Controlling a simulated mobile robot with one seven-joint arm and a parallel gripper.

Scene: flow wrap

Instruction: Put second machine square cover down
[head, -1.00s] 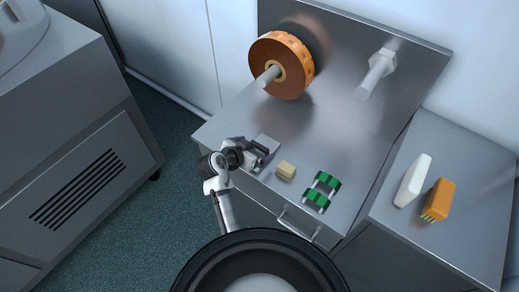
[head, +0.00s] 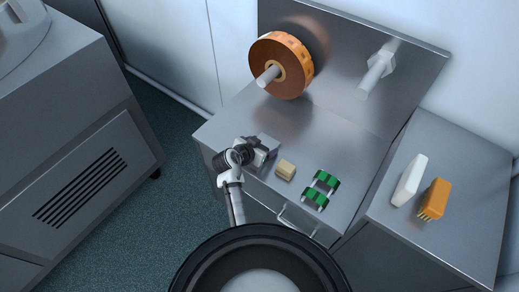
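A small grey square piece (head: 268,142), which looks like the square cover, is at the left front part of the steel machine top. My gripper (head: 259,155) is right beside it, on its near left side, low over the machine top. The gripper's wrist hides much of its fingers, so I cannot tell whether they are open or shut, or whether they hold the piece. I also cannot tell whether the piece rests on the surface or is slightly raised.
A tan block (head: 285,170) and a green-and-black roller part (head: 320,190) lie to the right. An orange film roll (head: 281,65) sits on a spindle behind, beside an empty spindle (head: 376,72).

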